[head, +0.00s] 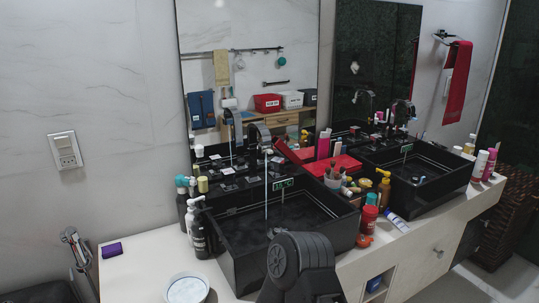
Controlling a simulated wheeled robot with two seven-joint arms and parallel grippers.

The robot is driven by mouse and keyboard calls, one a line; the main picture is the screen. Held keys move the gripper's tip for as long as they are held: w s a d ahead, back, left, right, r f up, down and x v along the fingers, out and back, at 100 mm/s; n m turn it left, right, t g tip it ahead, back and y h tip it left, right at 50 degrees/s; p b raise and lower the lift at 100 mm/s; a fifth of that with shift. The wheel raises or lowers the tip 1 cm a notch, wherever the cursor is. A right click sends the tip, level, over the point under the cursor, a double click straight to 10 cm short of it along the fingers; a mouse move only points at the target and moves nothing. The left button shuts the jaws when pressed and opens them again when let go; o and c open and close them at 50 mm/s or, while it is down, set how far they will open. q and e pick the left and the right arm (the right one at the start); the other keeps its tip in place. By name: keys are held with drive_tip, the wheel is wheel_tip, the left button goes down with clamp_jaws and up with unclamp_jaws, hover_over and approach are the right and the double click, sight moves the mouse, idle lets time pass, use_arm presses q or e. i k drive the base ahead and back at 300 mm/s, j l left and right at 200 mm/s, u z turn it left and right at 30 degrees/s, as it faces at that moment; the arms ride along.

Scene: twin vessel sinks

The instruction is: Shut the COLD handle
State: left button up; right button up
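The near-left black vessel sink (240,262) has a dark curved faucet (262,132) behind it. A thin stream of water (266,190) falls from the faucet into the basin. Small handles (229,186) show on the dark ledge by the faucet; their labels are too small to read, so I cannot tell which is COLD. A second faucet (404,105) stands at the right black sink (437,188). A dark arm link of mine rises at the bottom centre, in front of the left sink. No fingertips of either gripper show.
Dark bottles (199,238) crowd the left sink's left side. A white bowl (187,289) and purple item (112,250) sit on the left counter, with bare counter between.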

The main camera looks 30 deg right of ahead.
sight(277, 163)
drive_tip(key=l, duration=0.5)
drive_tip(key=k+l+u, duration=0.1)
drive_tip(key=l, duration=0.95)
drive_tip(key=k+l, duration=0.15)
drive_tip(key=l, duration=0.35)
drive_tip(key=l+u, duration=0.1)
drive_tip(key=l, duration=0.45)
drive_tip(key=k+l, duration=0.15)
drive_tip(key=l, duration=0.35)
